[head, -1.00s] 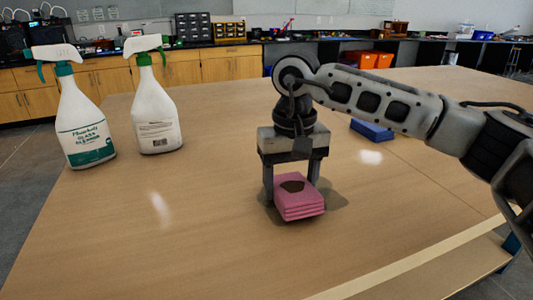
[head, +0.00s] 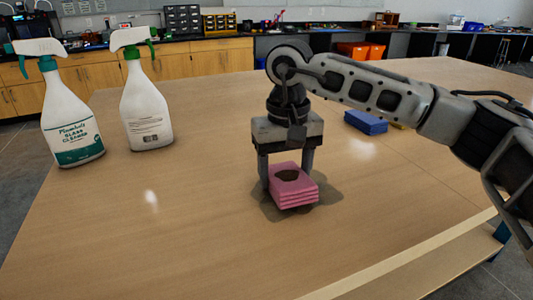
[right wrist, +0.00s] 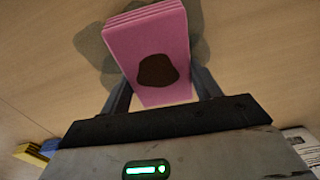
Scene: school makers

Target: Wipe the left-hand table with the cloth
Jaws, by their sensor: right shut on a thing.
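The cloth (head: 296,192) is a folded pink stack with a dark brown patch on top. My right gripper (head: 287,178) points down and is shut on the cloth, with one finger on each side. In the right wrist view the cloth (right wrist: 152,38) sits between the two fingers, with its shadow on the wood beside it. The cloth is at or just above the table top (head: 200,235); I cannot tell whether it touches. My left gripper is not in view.
Two white spray bottles (head: 72,120) and (head: 147,112) stand at the table's left. A blue folded stack (head: 366,122) lies behind my right arm, with something yellow beside it. The table's middle and front left are clear. A seam runs near the right front.

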